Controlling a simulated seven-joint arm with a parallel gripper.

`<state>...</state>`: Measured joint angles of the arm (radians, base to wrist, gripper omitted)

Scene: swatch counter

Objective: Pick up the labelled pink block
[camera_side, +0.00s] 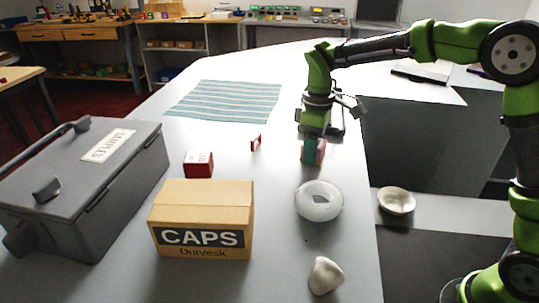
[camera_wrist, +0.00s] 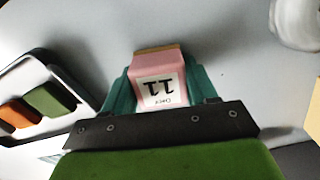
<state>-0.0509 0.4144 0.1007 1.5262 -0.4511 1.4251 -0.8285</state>
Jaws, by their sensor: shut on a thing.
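The pink block (camera_wrist: 160,66) sits between the teal fingers of my gripper (camera_wrist: 160,85) in the wrist view. In the side view, my gripper (camera_side: 312,148) points down over the right part of the counter, and part of the block (camera_side: 320,153) shows beside a teal finger. I cannot tell whether the block touches the counter.
A dark-rimmed tray (camera_wrist: 42,57) holds an orange block (camera_wrist: 19,115) and a green block (camera_wrist: 50,101). A white ring (camera_side: 318,215), a CAPS box (camera_side: 202,195), a red labelled block (camera_side: 198,170) and a grey case (camera_side: 130,195) stand nearer. A striped cloth (camera_side: 225,101) lies behind.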

